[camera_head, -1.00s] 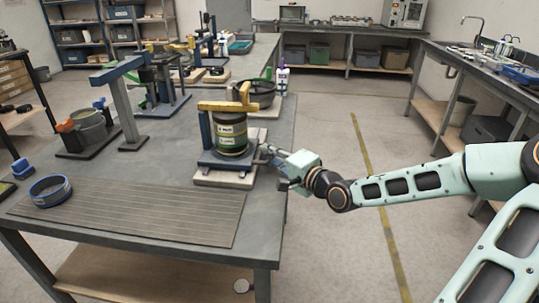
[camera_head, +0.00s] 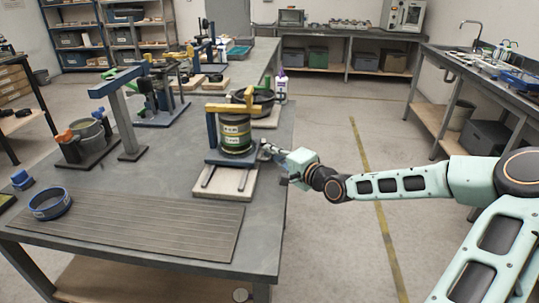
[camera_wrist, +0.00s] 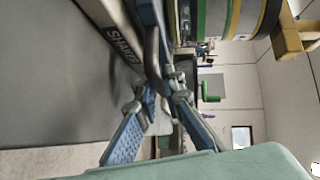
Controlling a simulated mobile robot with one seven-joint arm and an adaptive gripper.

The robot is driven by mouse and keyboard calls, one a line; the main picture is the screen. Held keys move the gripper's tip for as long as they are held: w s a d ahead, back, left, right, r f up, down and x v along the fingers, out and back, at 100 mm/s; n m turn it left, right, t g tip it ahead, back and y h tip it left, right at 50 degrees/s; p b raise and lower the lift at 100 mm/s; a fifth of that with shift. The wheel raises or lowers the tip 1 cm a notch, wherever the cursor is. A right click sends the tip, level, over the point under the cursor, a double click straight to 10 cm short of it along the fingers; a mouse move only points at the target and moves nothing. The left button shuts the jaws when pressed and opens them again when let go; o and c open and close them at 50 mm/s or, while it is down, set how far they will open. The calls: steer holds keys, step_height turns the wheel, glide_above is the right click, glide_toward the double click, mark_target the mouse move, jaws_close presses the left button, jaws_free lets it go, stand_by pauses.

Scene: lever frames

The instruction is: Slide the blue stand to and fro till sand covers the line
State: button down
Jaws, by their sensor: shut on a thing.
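The blue stand (camera_head: 211,130) has an upright post, a yellow top arm (camera_head: 232,108) and a flat base on two dark rails. It carries a dark cylindrical container (camera_head: 236,142) with green and yellow bands and a pale label. My gripper (camera_head: 266,152) is at the stand's right side, shut on its side part. In the wrist view my gripper (camera_wrist: 162,105) shows its blue finger pads close by the stand's blue bars (camera_wrist: 150,14), with the container (camera_wrist: 218,18) above. The exact grip spot is partly hidden. I see neither sand nor a line.
The rails rest on a pale board (camera_head: 226,184). In front lie a grooved mat (camera_head: 140,225) and a blue ring (camera_head: 50,204). A grey post stand (camera_head: 122,120) and a bucket (camera_head: 86,132) stand left. A dark bowl (camera_head: 258,100) and a white bottle (camera_head: 281,85) stand behind.

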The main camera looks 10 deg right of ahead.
steer(key=shift+w+d+r, duration=0.1)
steer(key=shift+w+d, duration=0.15)
steer(key=shift+w, duration=0.35)
steer(key=shift+w+d+r, duration=0.1)
steer(key=c, duration=2)
jaws_free()
steer(key=shift+w, duration=0.1)
steer(key=shift+c, duration=0.2)
steer(key=shift+s, duration=0.2)
steer(key=v, duration=1.1)
steer(key=shift+s+d, duration=0.15)
steer(key=shift+s, duration=0.2)
